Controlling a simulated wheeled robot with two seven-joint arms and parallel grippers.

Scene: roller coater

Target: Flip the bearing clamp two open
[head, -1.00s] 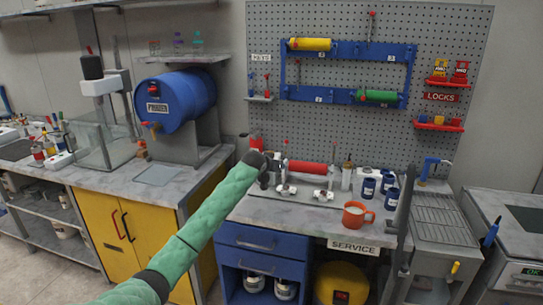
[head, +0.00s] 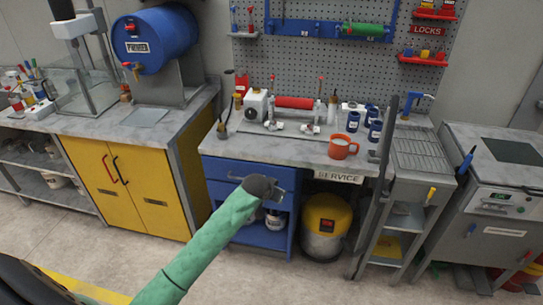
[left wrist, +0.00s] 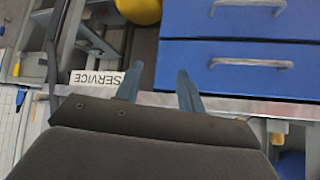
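The red roller (head: 294,102) lies on the bench at the back, between uprights with red-tipped posts. Two small white fittings, a left one (head: 273,126) and a right one (head: 309,128), sit in front of it. They may be the bearing clamps; which is clamp two and whether either is open is too small to tell. My left gripper (head: 272,191) is low in front of the blue drawers, below and apart from the fittings. In the left wrist view its two fingers (left wrist: 157,88) stand apart with nothing between them. My right gripper is not in view.
An orange mug (head: 342,147) stands near the bench's front edge, with several blue cans (head: 374,130) behind it. The blue drawer unit (head: 225,170) is under the bench. A grey rack (head: 418,150) stands at the right. The floor in front is clear.

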